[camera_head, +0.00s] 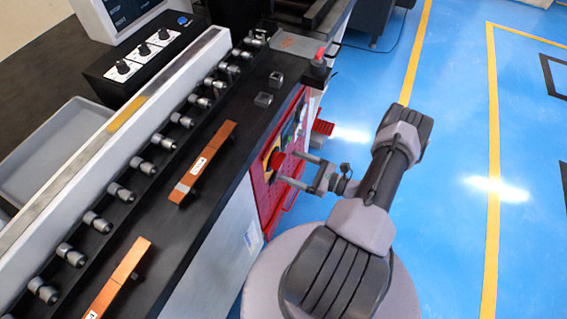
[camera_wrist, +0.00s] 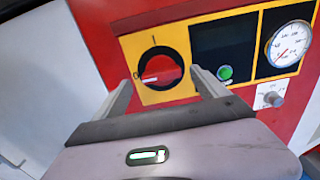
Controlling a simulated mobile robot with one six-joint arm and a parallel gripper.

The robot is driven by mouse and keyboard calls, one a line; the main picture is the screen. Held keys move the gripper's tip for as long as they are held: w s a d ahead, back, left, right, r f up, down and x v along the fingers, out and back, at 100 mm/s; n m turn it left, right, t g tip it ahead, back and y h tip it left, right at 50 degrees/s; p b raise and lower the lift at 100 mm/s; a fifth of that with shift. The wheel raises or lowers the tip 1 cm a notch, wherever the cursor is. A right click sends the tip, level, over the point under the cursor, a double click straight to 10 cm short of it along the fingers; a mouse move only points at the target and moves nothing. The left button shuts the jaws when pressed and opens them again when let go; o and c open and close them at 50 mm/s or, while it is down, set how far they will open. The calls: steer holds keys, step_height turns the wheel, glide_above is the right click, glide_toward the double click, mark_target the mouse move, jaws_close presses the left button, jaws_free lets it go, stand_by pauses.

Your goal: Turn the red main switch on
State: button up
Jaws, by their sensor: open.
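The red main switch (camera_wrist: 161,68) is a round rotary knob on a yellow plate (camera_wrist: 176,36) in the wrist view. Its white mark points left, towards the "0" label at the left edge of the plate; an "I" label is at the top. The switch also shows in the head view (camera_head: 277,160) on the red front panel. My gripper (camera_wrist: 160,79) is open, with one finger on each side of the switch in the wrist view. In the head view my gripper (camera_head: 282,167) is at the panel front; I cannot tell whether the fingers touch the knob.
Right of the switch are a dark display (camera_wrist: 222,42), a green button (camera_wrist: 225,72), a pressure gauge (camera_wrist: 289,44) and a small grey knob (camera_wrist: 272,99). The black bench (camera_head: 215,175) holds copper bars (camera_head: 206,160). Blue floor (camera_head: 455,130) is open to the right.

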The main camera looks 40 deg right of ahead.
mark_target(283, 162)
steer(key=shift+x, duration=1.8)
steer(key=shift+d, duration=0.1)
steer(key=c, duration=1.4)
